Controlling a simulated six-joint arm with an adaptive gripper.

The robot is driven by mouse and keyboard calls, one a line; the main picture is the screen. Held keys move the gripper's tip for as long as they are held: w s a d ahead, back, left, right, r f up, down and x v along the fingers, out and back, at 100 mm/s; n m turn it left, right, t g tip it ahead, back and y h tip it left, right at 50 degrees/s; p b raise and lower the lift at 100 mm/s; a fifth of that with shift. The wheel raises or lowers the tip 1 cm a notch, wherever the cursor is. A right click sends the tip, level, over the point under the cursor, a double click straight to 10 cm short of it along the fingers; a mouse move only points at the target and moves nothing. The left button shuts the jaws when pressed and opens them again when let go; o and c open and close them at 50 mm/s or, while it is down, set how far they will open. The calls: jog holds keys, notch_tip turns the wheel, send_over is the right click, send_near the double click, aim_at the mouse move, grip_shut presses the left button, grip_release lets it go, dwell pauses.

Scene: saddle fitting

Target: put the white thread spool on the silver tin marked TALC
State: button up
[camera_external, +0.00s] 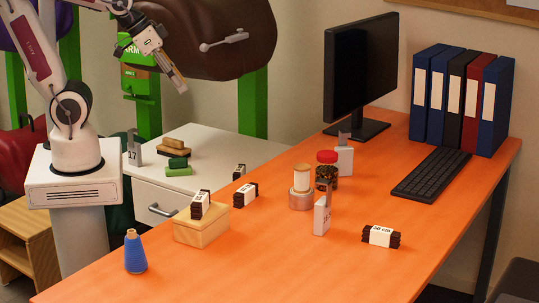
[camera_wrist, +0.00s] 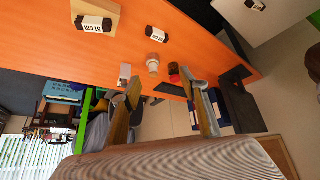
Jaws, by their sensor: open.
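The white thread spool (camera_external: 302,177) stands upright on a short silver tin (camera_external: 300,201) in the middle of the orange table. I cannot read any marking on the tin. In the wrist view the spool (camera_wrist: 153,67) and the tin (camera_wrist: 152,56) show beyond my fingers, apart from them. My gripper (camera_external: 179,84) is raised high at the upper left, well away from the spool and tin. In the wrist view its two fingers (camera_wrist: 166,88) are spread with nothing between them.
A red-lidded jar (camera_external: 327,171) and white tags (camera_external: 322,215) stand close right of the tin. Dark labelled bundles (camera_external: 381,236) lie around, one on a wooden block (camera_external: 201,227). A blue cone (camera_external: 135,253) stands front left. Monitor (camera_external: 360,70), keyboard (camera_external: 432,180) and binders (camera_external: 458,95) are behind.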

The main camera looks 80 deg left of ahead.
jog(key=s+a+r+g, duration=0.1)
jog(key=s, duration=0.6)
jog(key=shift+a, duration=0.35)
jog(key=shift+s, duration=0.1)
dwell(0.8)
